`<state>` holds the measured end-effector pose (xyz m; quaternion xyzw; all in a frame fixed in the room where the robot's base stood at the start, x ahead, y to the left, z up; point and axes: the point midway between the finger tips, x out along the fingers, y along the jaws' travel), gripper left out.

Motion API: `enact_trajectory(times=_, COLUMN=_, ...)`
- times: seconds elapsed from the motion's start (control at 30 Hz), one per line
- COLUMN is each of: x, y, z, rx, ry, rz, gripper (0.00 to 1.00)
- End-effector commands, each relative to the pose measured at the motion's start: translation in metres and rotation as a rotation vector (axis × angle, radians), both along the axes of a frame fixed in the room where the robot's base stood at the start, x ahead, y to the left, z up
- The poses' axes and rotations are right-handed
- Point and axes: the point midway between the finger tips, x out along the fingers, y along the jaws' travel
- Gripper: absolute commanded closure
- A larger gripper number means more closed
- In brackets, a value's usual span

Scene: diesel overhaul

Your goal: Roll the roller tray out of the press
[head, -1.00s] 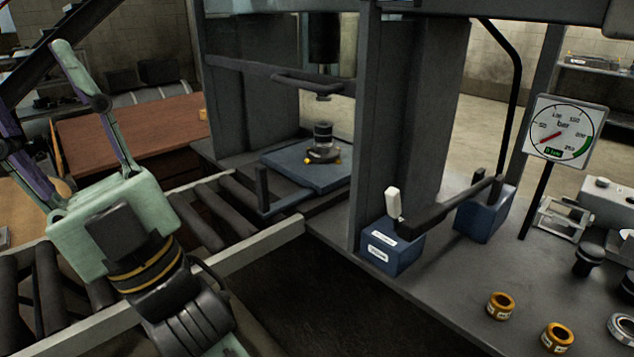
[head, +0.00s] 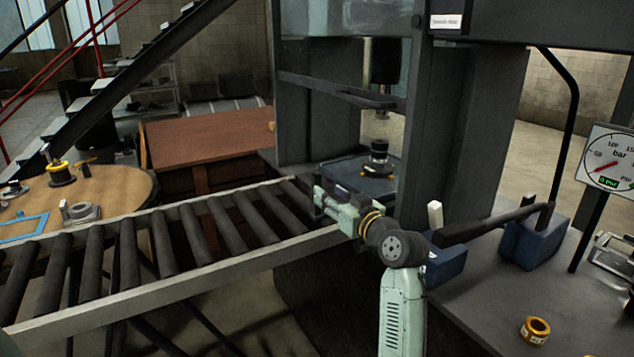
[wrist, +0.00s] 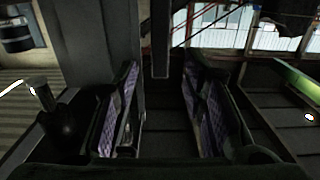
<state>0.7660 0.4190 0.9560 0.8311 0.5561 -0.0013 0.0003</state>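The roller tray (head: 345,172) is a flat blue plate inside the press (head: 462,130). A dark cylindrical part with a yellow detail (head: 379,160) stands upright on it, below the press ram. My gripper (head: 322,200) is at the tray's near left edge, at the end of the roller track. It hides part of that edge and the tray's upright handle post. In the wrist view my gripper (wrist: 161,105) has its two purple-padded fingers apart. A dark upright bar (wrist: 160,40) shows between them; I cannot tell whether it is the post or touches a finger.
The roller track (head: 165,245) runs left from the press and its rollers are bare. A long dark lever (head: 495,222) and blue blocks stand right of my arm. A round wooden table (head: 110,190) is at the left, and a gauge (head: 607,160) at the right.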

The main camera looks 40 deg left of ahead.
Motion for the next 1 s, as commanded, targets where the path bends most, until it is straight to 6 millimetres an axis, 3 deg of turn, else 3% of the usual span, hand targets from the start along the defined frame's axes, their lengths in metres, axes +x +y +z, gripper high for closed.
enact_trajectory(times=0.2, x=0.015, y=0.040, z=0.004, rx=0.000, ry=0.001, rz=0.002, gripper=0.62)
enact_trajectory(times=0.4, x=0.025, y=0.062, z=0.003, rx=0.001, ry=0.001, rz=0.000, gripper=0.62)
enact_trajectory(times=0.8, x=0.028, y=0.068, z=0.001, rx=0.001, ry=-0.002, rz=-0.001, gripper=0.62)
enact_trajectory(times=1.0, x=0.028, y=0.068, z=0.001, rx=0.001, ry=-0.002, rz=-0.001, gripper=0.76)
